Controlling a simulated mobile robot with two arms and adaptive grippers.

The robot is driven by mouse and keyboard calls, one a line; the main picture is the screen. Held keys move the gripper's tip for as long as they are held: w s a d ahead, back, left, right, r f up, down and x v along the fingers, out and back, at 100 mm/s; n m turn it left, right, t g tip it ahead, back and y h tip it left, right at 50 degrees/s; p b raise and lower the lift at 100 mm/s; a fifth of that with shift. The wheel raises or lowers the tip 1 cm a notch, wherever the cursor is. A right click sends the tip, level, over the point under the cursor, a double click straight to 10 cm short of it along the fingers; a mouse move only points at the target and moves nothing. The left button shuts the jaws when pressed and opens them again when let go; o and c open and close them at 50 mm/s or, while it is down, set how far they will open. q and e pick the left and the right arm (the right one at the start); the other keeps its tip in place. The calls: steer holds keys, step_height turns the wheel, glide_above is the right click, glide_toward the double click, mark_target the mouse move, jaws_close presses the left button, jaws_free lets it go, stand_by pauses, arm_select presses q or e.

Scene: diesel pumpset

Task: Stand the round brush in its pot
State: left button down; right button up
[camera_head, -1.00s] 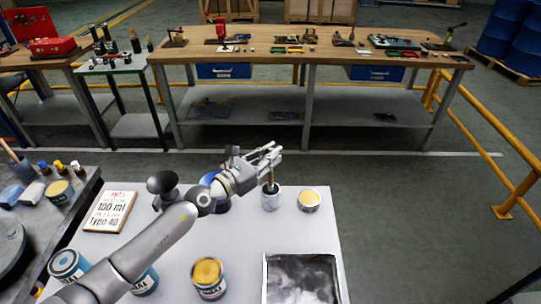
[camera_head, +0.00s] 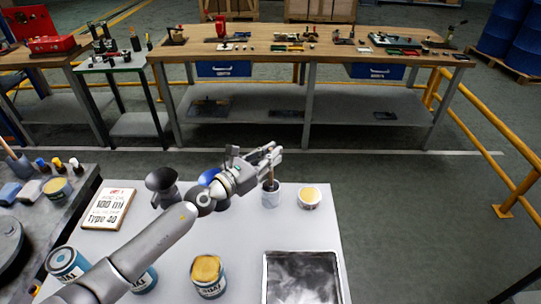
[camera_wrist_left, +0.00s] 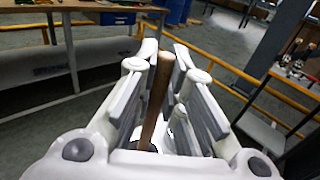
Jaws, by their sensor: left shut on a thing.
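My left gripper (camera_head: 271,154) is shut on the wooden handle of the round brush (camera_head: 270,178). In the left wrist view the handle (camera_wrist_left: 156,98) stands between the fingers (camera_wrist_left: 165,75), slightly tilted. The grey-white pot (camera_head: 271,200) is on the white table directly below the gripper. The handle runs down to the pot's mouth, where a dark part shows. I cannot tell how deep the brush sits or whether it touches the bottom. The fingers are above the rim. My right gripper is not in view.
An open yellow tin (camera_head: 309,198) stands close right of the pot. A blue item (camera_head: 208,177) and a dark funnel-like vessel (camera_head: 161,185) are on the left. A yellow-topped tin (camera_head: 207,277), a dark tray (camera_head: 302,279) and a sign (camera_head: 108,208) lie around.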

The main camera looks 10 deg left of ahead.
arm_select(q)
steer(key=c, duration=1.4)
jaws_free()
steer(key=shift+c, duration=0.2)
steer(key=shift+o, duration=0.5)
steer(key=o, duration=0.3)
step_height(320, 180, up, 7)
steer(key=p, duration=0.7)
steer(key=shift+r, duration=0.1)
